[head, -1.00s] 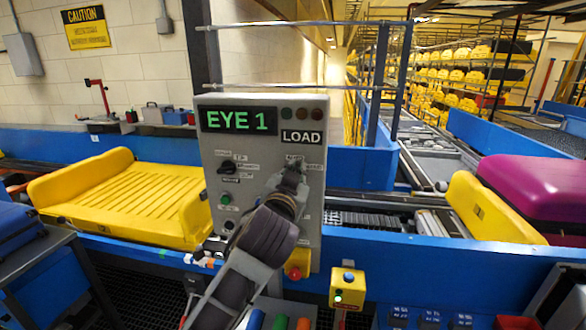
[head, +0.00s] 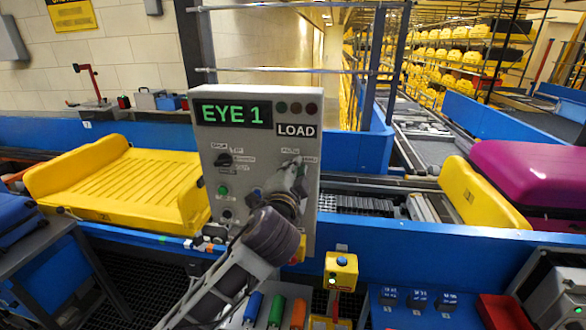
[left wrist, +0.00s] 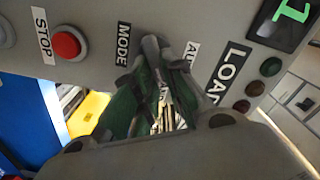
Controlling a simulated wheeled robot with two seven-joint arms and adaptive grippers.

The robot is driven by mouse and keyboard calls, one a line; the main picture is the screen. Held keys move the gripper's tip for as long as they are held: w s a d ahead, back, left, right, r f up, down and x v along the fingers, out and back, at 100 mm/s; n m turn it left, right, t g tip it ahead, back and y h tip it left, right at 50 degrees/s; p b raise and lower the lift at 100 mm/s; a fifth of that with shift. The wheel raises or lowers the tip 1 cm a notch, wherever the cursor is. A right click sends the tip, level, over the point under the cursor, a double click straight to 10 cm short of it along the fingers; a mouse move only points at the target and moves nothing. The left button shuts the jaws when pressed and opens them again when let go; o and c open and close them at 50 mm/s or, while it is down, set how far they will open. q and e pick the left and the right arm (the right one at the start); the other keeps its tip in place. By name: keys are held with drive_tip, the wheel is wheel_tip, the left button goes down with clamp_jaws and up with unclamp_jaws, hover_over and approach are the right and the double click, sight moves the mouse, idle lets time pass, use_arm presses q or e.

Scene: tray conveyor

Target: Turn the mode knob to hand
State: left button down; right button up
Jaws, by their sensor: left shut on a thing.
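The grey control panel (head: 260,150) stands upright with a green "EYE 1" display and a LOAD label. My left gripper (head: 297,172) is at its right half, below the LOAD label, and hides the mode knob in the head view. In the left wrist view the mode knob (left wrist: 151,47) is a dark grey piece between the MODE label (left wrist: 122,44) and a partly covered AU... label (left wrist: 192,54). The green-padded fingers of my left gripper (left wrist: 160,75) are shut on it from both sides. The knob's exact pointing is hard to tell. My right gripper is not in view.
A red stop button (left wrist: 66,43) lies beside the MODE label. A second black knob (head: 223,160) and a green button (head: 223,190) are on the panel's left. A yellow button box (head: 341,270) stands at lower right. A yellow tray (head: 120,190) lies left.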

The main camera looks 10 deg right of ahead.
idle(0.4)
use_arm(q)
drive_tip(key=c, duration=1.5)
unclamp_jaws()
drive_tip(key=shift+s, duration=0.1)
drive_tip(key=shift+v, duration=5.9)
